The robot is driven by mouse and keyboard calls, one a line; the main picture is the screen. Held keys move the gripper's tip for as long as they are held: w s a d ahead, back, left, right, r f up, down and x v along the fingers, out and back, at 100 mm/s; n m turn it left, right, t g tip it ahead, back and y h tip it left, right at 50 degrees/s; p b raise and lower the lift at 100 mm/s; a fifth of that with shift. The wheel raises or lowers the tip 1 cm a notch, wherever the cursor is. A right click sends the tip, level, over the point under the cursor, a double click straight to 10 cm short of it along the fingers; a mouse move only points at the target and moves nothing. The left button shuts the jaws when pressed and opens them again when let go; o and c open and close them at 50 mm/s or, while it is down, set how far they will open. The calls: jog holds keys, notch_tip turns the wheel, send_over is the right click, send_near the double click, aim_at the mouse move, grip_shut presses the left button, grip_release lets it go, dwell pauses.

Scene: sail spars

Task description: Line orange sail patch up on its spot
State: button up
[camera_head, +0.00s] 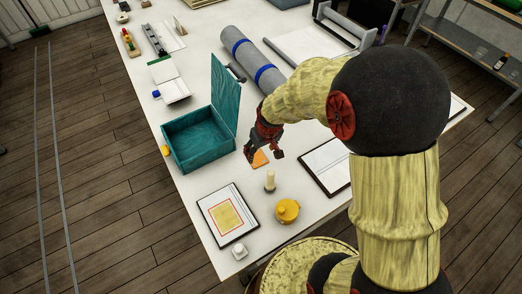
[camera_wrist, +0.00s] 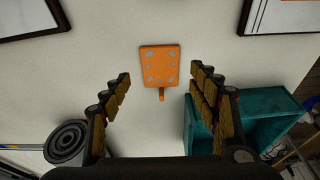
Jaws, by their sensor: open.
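The orange sail patch (camera_head: 261,159) lies on the white table just below my gripper (camera_head: 265,155), to the right of the teal box. In the wrist view the patch (camera_wrist: 159,67) is a rounded square with grey spots and a small tab at its near edge. It lies ahead of and between my gripper's (camera_wrist: 162,87) spread, empty fingers, not touching them as far as I can tell. A white sheet on a dark board (camera_head: 228,234) near the table's front edge carries a yellow square in a red outline (camera_head: 228,213).
The teal box (camera_head: 196,142) stands open, its lid raised, left of my gripper. A pale upright cylinder (camera_head: 270,181) and a yellow round container (camera_head: 287,211) stand between the patch and the table's front edge. A second framed sheet (camera_head: 326,165) lies to the right.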

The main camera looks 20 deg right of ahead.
aim_at(261, 163)
notch_tip(261, 163, down, 7)
jog(key=b, duration=0.4)
jog(key=shift+r, duration=0.2)
jog(key=shift+s, duration=0.1)
jog(key=c, duration=0.3)
jog(key=shift+a, duration=0.1)
jog(key=c, duration=0.3)
jog(key=shift+s, duration=0.1)
jog(key=shift+c, duration=0.3)
jog(key=shift+f, duration=0.1)
jog(key=o, duration=0.8)
jog(key=shift+d, duration=0.2)
jog(key=shift+o, duration=1.4)
